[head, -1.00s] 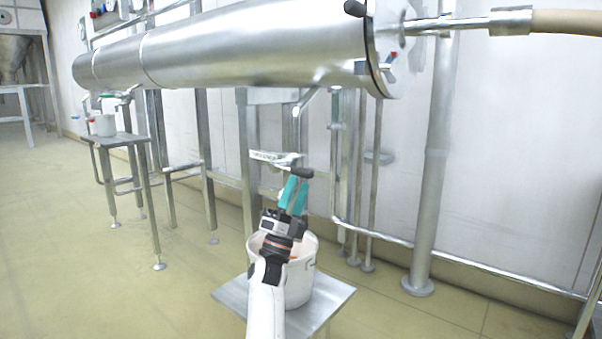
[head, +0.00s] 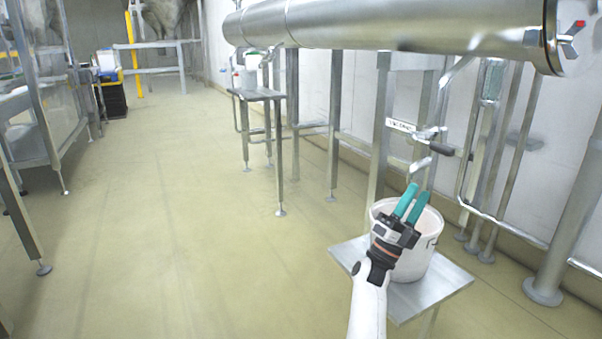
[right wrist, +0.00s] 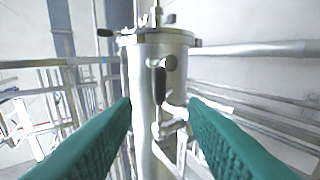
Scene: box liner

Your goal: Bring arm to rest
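My right gripper (head: 412,201) is in front of a white bucket (head: 416,266) in the head view. Its teal fingers stand apart and point up and away, with nothing between them. The right wrist view also shows the right gripper (right wrist: 160,125), open and empty, with a steel cylinder (right wrist: 158,75) beyond it. My right arm (head: 369,300) reaches up from the bottom edge. My left gripper is not in view.
The bucket stands on a small steel table (head: 440,292). A big horizontal steel pipe (head: 400,22) runs above, with a black-handled valve (head: 440,149) under it. Another small table (head: 258,95) stands farther back. A steel rack (head: 45,150) is at left. The middle floor is open.

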